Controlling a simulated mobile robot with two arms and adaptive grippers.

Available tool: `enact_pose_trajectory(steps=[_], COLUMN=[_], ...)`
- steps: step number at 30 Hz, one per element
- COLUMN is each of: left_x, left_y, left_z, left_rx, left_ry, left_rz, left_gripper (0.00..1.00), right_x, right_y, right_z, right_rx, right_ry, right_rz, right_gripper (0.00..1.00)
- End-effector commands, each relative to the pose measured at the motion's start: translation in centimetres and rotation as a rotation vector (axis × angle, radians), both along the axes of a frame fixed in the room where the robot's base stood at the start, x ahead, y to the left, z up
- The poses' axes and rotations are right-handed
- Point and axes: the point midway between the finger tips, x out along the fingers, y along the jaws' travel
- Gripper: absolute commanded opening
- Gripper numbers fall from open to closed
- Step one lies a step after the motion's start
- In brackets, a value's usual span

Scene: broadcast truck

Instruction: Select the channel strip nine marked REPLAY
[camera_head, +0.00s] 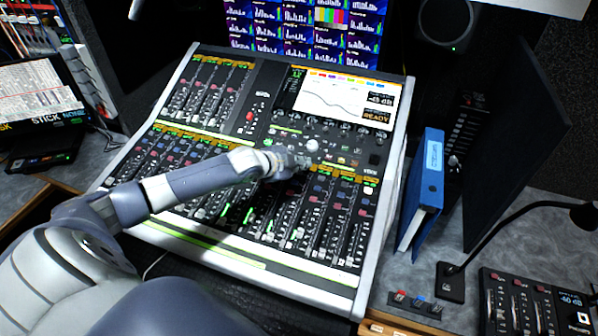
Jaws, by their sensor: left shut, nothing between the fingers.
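The mixing console (190,219) fills the middle of the head view, with several channel strips in two banks. Orange label strips (340,172) run above the front faders, but their lettering is too small to read, so I cannot tell which one says REPLAY. The console screen (345,98) shows a curve and the word READY. My left gripper (300,164) is shut and empty, over the console's middle near the top of the front bank. I cannot tell whether it touches a button. My left forearm and gripper hide part of the front strips. My right gripper is out of view.
A blue binder (428,190) stands right of the console. A gooseneck microphone (452,280) and a small control panel (530,308) are at the lower right. Monitors (300,28) and a speaker (446,22) stand behind.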

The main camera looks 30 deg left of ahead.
Motion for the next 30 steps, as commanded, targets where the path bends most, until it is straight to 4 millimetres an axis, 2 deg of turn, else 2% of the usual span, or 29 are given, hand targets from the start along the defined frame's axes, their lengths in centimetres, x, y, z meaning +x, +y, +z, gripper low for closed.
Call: enact_pose_trajectory(steps=[20, 30], left_x=[-0.01, 0.11], left_y=[0.02, 0.03], left_z=[-0.01, -0.82], left_rx=[0.000, 0.000], left_ry=[0.000, 0.000], left_rz=[0.000, 0.000], left_gripper=[0.00, 0.00], right_x=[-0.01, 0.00], right_y=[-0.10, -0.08], right_z=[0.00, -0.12], right_rx=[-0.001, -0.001], right_ry=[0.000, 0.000], right_rz=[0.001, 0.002], right_gripper=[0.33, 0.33])
